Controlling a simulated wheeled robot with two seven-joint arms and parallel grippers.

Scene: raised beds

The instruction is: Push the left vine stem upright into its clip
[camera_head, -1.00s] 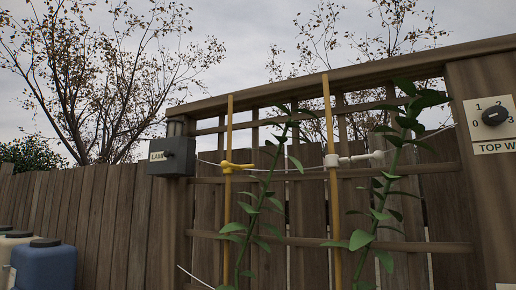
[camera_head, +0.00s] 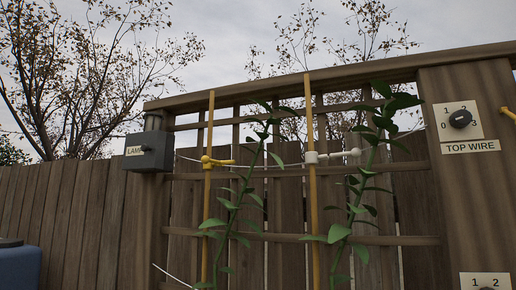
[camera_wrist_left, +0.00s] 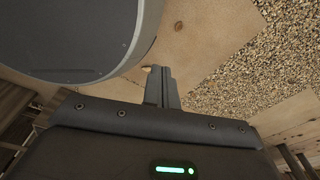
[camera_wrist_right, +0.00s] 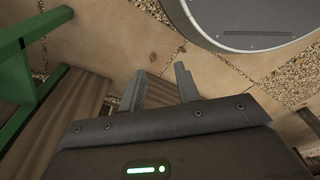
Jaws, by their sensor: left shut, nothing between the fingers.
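The left vine stem (camera_head: 238,205) is green and leafy in the head view. It leans right, its top apart from the left cane (camera_head: 210,120). A yellow clip (camera_head: 207,163) sits on that cane, its arm pointing right towards the stem. The right vine (camera_head: 358,200) leans right of its own cane (camera_head: 311,120), which carries a white clip (camera_head: 312,158). Neither gripper shows in the head view. In the left wrist view my left gripper (camera_wrist_left: 161,72) is shut and empty, above paving. In the right wrist view my right gripper (camera_wrist_right: 160,75) is open and empty.
A wooden trellis frame (camera_head: 330,82) stands before a board fence (camera_head: 70,210). A grey lamp box (camera_head: 148,151) is at its left post. A dial panel (camera_head: 460,120) marked TOP WIRE is on the right post. A green frame (camera_wrist_right: 30,80) stands near my right gripper.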

